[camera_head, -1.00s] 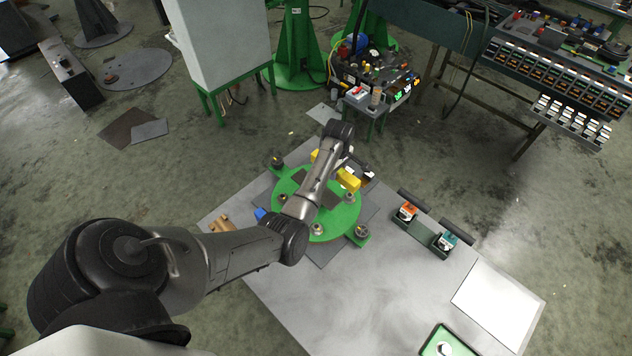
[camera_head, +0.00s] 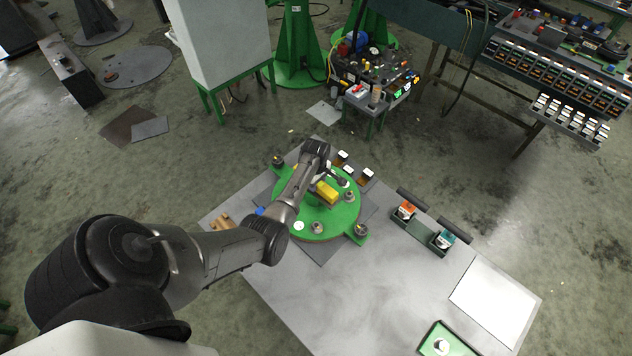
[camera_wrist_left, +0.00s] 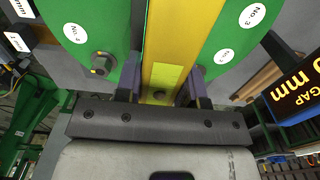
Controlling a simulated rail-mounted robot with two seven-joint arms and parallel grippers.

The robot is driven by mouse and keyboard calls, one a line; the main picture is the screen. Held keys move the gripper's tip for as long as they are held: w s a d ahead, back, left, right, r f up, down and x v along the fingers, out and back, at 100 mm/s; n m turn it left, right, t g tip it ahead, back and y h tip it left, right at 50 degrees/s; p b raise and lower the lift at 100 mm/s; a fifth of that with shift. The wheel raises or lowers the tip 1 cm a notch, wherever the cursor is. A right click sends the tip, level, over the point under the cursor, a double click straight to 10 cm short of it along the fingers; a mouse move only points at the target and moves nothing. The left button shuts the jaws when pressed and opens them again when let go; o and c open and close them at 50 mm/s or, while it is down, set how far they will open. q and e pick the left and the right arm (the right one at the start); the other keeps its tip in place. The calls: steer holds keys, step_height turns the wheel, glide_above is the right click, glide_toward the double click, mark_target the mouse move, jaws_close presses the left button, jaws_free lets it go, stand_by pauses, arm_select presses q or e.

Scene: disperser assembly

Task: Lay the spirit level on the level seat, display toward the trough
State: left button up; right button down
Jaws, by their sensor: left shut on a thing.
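The yellow spirit level (camera_head: 326,192) is over the green round plate (camera_head: 345,216) in the head view. In the left wrist view the level (camera_wrist_left: 182,45) runs away from the camera between the two fingers of my left gripper (camera_wrist_left: 160,92), which is shut on it. Green plate (camera_wrist_left: 110,25) with numbered white labels shows on both sides. I cannot tell whether the level touches the surface below. Its display, the level seat and the trough cannot be made out clearly. My right gripper is not in view.
Bolts (camera_head: 317,228) stand near the plate's rim. A dark display with yellow digits (camera_wrist_left: 298,85) is close on the right in the wrist view. Small orange and teal items (camera_head: 405,211) sit in a holder to the right.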

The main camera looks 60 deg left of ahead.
arm_select(q)
steer(key=shift+f, duration=0.15)
steer(key=o, duration=1.1)
step_height(320, 180, up, 12)
steer(key=s+d+m+t, duration=0.1)
steer(key=s+d+m, duration=0.6)
steer(key=d, duration=0.3)
steer(key=s+d+m+t, duration=0.1)
steer(key=s+d+m, duration=0.7)
steer(key=d, duration=0.3)
steer(key=s+d+m+t, duration=0.1)
steer(key=s+d+m, duration=0.7)
steer(key=s+d, duration=0.1)
steer(key=shift+s+d+r+t, duration=0.1)
steer(key=shift+d+t, duration=0.05)
steer(key=shift+d, duration=0.3)
steer(key=shift+s+d+r+t, duration=0.1)
steer(key=shift+d+t, duration=0.05)
steer(key=shift+d, duration=0.3)
